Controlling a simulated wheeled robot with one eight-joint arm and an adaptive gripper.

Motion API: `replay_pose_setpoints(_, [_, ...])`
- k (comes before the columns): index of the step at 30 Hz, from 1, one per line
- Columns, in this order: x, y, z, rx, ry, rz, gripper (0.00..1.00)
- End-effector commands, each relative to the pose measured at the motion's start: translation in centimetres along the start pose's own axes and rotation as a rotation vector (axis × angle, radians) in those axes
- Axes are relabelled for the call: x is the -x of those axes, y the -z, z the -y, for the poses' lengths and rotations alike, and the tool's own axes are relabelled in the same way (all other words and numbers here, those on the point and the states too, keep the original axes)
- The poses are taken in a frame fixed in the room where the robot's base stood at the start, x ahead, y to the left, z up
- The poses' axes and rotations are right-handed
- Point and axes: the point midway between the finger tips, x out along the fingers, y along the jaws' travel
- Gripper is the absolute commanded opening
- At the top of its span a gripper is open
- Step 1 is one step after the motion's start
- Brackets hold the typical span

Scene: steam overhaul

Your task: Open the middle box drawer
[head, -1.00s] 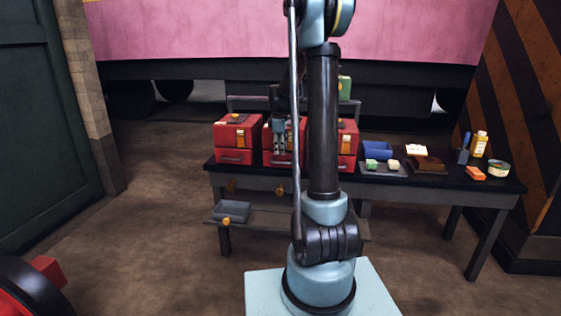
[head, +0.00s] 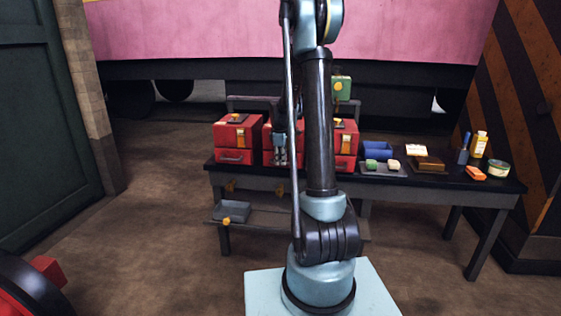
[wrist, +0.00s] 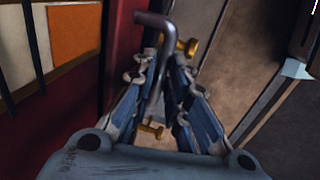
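Three red boxes stand in a row on the dark table, each with a lower drawer: the left box (head: 238,133), the middle box (head: 268,140) and the right box (head: 346,140). The middle box is partly hidden by my arm and gripper. My gripper (head: 280,148) is down in front of its drawer. In the wrist view, a bent grey handle (wrist: 170,45) runs between the blue fingers of my gripper (wrist: 166,68). Whether the fingers press on it is unclear. The drawer looks shut, though its front is mostly hidden.
The table (head: 440,180) holds a blue bin (head: 377,151), a brown box (head: 429,164), a yellow bottle (head: 479,143) and a tin (head: 498,169) to the right. A green box (head: 341,88) stands behind. A grey tray (head: 232,211) sits on the lower shelf.

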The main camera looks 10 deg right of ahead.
Motion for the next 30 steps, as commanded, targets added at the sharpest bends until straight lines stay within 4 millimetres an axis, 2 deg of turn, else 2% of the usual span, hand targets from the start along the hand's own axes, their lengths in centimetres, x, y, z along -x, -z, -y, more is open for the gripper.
replay_pose_setpoints(7, [0.0, 0.0, 0.1, 0.000, 0.000, 0.000, 0.00])
replay_pose_setpoints(10, [0.2, 0.1, 0.8, 0.001, 0.000, 0.000, 0.00])
replay_pose_setpoints(24, [1.9, 0.2, 9.7, 0.002, 0.001, -0.001, 0.00])
replay_pose_setpoints(30, [2.2, 0.2, 11.7, 0.001, 0.000, -0.001, 0.00])
